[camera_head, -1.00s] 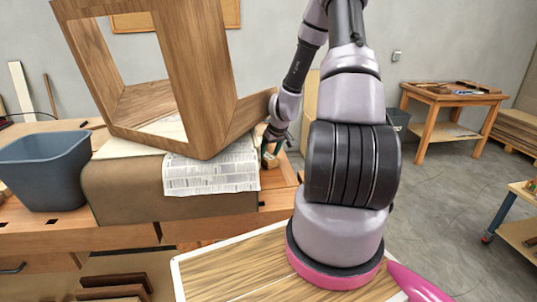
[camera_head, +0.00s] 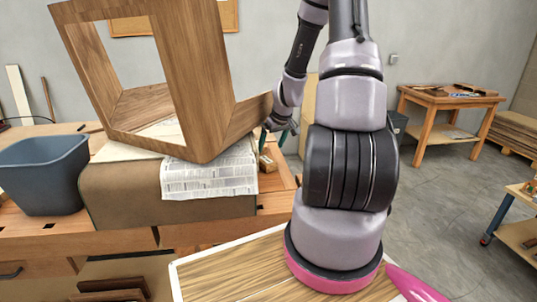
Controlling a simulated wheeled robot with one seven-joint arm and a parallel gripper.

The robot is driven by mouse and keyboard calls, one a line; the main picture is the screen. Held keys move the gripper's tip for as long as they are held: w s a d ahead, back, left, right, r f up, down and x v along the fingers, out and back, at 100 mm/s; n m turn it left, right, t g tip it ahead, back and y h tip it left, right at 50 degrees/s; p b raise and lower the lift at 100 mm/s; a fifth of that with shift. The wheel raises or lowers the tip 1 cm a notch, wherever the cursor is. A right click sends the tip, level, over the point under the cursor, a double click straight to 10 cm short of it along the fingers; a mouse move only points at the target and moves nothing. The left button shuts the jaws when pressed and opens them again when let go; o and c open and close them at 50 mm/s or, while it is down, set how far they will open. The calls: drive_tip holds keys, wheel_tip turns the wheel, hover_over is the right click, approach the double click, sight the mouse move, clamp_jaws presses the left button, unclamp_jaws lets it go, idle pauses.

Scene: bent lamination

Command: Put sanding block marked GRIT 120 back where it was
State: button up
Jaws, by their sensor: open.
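A small tan block (camera_head: 267,163), likely the sanding block, rests on the workbench (camera_head: 285,186) just right of the newspaper sheet. It is too small for me to read any marking on it. My gripper (camera_head: 275,140) is open above the block, its teal fingertips apart and clear of it. The hand is partly hidden behind the wooden frame's corner.
A large open wooden frame (camera_head: 195,75) leans over newspaper (camera_head: 215,180) on a brown padded block (camera_head: 120,190). A grey-blue bin (camera_head: 42,175) stands at left. A side table (camera_head: 450,100) is at the back right, with open floor before it.

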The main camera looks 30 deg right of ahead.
drive_tip(key=v, duration=0.5)
idle(0.5)
